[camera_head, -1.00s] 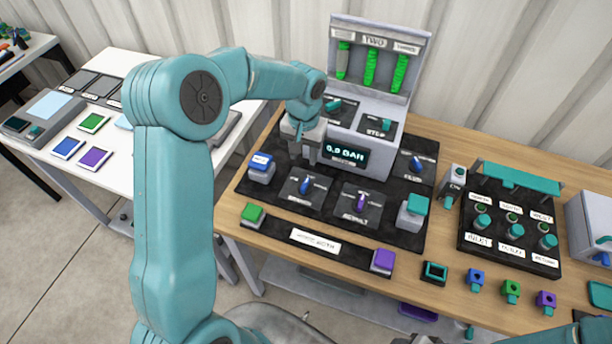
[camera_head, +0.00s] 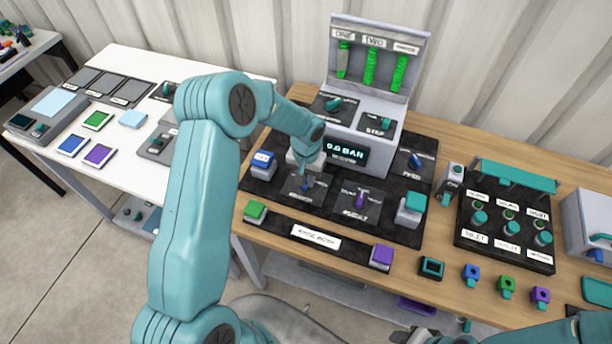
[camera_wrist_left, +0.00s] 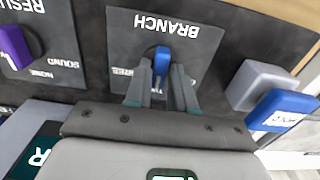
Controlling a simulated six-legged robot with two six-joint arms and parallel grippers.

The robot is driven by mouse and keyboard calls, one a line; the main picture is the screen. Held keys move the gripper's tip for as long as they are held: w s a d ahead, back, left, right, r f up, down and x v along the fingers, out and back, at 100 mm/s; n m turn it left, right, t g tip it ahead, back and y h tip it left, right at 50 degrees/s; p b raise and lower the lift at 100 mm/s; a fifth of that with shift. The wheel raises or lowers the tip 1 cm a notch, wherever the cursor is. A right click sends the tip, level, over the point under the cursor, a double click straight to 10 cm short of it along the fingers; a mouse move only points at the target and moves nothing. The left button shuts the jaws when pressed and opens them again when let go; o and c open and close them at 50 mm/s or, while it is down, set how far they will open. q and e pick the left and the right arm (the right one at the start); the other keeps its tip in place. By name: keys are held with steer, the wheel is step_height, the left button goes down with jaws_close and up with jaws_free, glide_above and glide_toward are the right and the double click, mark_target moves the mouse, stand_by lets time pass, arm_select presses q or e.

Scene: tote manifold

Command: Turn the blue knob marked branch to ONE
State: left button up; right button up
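The blue branch knob (camera_wrist_left: 161,62) stands on a dark square plate marked BRANCH (camera_wrist_left: 192,48) in the left wrist view. It also shows in the head view (camera_head: 305,187), partly covered by my gripper. My left gripper (camera_wrist_left: 161,75) is down at the knob, with one grey finger on each side of it. The fingers are close to its sides; whether they touch or grip it I cannot tell. The labels beside the knob are partly hidden by the fingers, so its setting is unclear.
A purple knob (camera_head: 360,200) stands right of the branch plate. A blue-topped block (camera_head: 262,164) stands close on the left, and a display box (camera_head: 345,150) rises behind. A green button (camera_head: 255,211) and a purple button (camera_head: 381,256) lie in front.

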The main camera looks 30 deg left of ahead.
arm_select(q)
steer(key=shift+w+d, duration=0.1)
steer(key=shift+w, duration=0.05)
jaws_close()
steer(key=shift+f, duration=0.1)
steer(key=shift+f+n+b, duration=0.1)
steer(key=shift+n+b, duration=0.2)
steer(key=shift+b, duration=0.35)
steer(key=n+b, duration=0.7)
steer(key=b, duration=0.3)
steer(key=n+b, duration=0.2)
steer(key=n, duration=0.1)
steer(key=shift+a, duration=0.2)
steer(key=shift+n+b, duration=0.55)
steer(key=shift+n, duration=0.15)
steer(key=shift+r, duration=0.2)
